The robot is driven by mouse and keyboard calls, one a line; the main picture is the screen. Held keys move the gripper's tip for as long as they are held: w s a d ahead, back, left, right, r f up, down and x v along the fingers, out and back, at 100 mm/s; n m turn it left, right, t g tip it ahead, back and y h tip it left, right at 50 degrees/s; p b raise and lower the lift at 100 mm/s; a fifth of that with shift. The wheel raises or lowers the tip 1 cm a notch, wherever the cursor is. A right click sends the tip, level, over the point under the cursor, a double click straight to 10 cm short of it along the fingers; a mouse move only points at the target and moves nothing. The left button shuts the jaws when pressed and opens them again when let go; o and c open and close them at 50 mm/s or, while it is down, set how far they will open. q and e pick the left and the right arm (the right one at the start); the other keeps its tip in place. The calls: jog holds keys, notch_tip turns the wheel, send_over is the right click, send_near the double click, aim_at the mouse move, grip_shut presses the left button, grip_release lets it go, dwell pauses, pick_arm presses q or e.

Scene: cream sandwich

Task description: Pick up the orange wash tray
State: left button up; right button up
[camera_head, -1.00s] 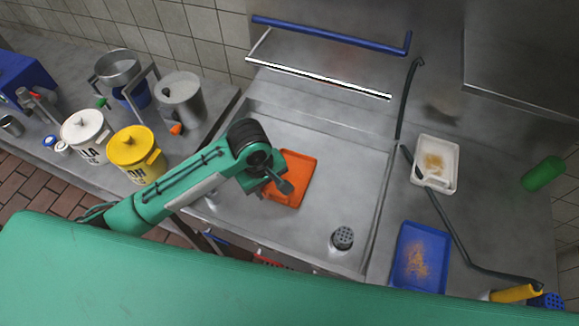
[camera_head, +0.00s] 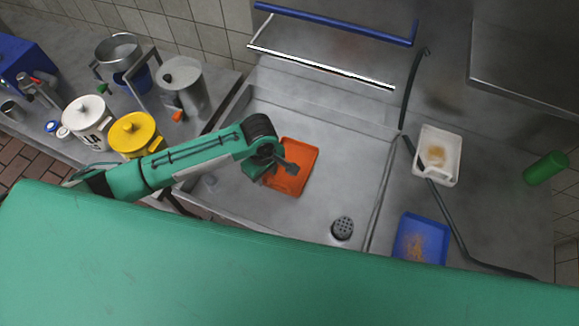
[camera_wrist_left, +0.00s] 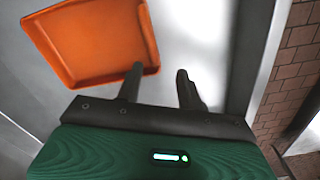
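The orange wash tray (camera_head: 297,172) lies in the sink basin, partly covered by my left gripper in the head view. In the left wrist view the tray (camera_wrist_left: 95,40) is at the upper left, with its raised rim showing. My left gripper (camera_head: 290,166) is above the tray in the head view. In the left wrist view its two fingers (camera_wrist_left: 160,82) are apart with nothing between them. The left finger's tip is close to the tray's near right corner; I cannot tell whether they touch. My right gripper is not in view.
The steel basin (camera_head: 330,140) has a drain strainer (camera_head: 342,228) at its front right. A white tray (camera_head: 450,147) and a blue tray (camera_head: 422,238) stand on the counter to the right. Pots and a yellow canister (camera_head: 136,134) stand on the left.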

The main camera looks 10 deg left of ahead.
aim_at(269, 180)
pick_arm(q)
jog(key=f, duration=0.2)
jog(key=f+p, duration=0.1)
jog(key=f, duration=0.2)
jog(key=shift+w+d, duration=0.2)
jog(key=shift+c, duration=0.2)
jog(key=shift+r, duration=0.1)
grip_shut()
